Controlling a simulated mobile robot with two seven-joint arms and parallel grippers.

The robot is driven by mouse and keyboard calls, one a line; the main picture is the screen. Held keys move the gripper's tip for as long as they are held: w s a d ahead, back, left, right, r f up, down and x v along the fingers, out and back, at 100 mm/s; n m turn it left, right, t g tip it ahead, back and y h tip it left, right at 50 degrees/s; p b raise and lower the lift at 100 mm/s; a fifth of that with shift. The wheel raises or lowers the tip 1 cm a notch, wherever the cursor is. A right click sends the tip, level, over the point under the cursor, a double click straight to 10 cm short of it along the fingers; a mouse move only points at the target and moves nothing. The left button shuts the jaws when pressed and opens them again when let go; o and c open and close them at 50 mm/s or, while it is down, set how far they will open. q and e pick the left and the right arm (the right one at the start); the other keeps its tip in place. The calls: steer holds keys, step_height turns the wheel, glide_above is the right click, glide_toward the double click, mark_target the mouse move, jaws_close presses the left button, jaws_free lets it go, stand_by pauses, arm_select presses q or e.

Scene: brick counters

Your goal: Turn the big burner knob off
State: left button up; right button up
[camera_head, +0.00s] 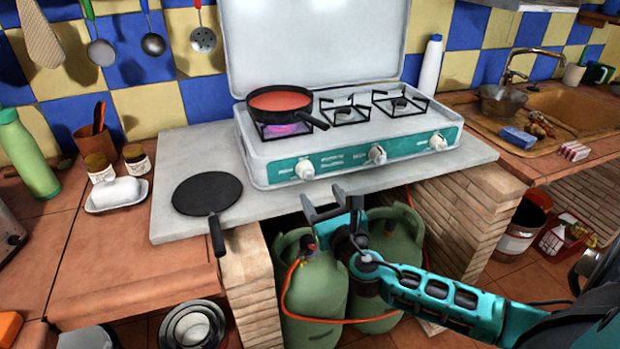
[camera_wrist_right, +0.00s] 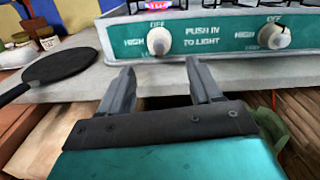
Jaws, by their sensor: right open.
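The white gas stove (camera_head: 350,160) stands on the counter slab with a teal front panel bearing 3 white knobs. The left knob (camera_head: 305,170) sits below the lit burner (camera_head: 285,129), which shows a blue-violet flame under the pan (camera_head: 281,100). In the right wrist view the left knob (camera_wrist_right: 159,41) is just beyond my fingers, and the middle knob (camera_wrist_right: 274,36) is further right. My right gripper (camera_head: 329,198) is open and empty, below and in front of the left knob, not touching it. It also shows in the right wrist view (camera_wrist_right: 160,85). My left gripper is not in view.
A black flat pan (camera_head: 207,194) lies left of the stove, its handle over the slab edge. Green gas bottles (camera_head: 316,290) stand under the slab. A butter dish (camera_head: 117,194) and jars are at the left; a sink (camera_head: 575,105) is at the right.

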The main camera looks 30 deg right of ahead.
mark_target(310, 178)
steer(key=x, duration=0.7)
steer(key=shift+w, duration=0.4)
steer(key=shift+c, duration=0.5)
steer(key=c, duration=0.9)
steer(key=shift+c, duration=0.2)
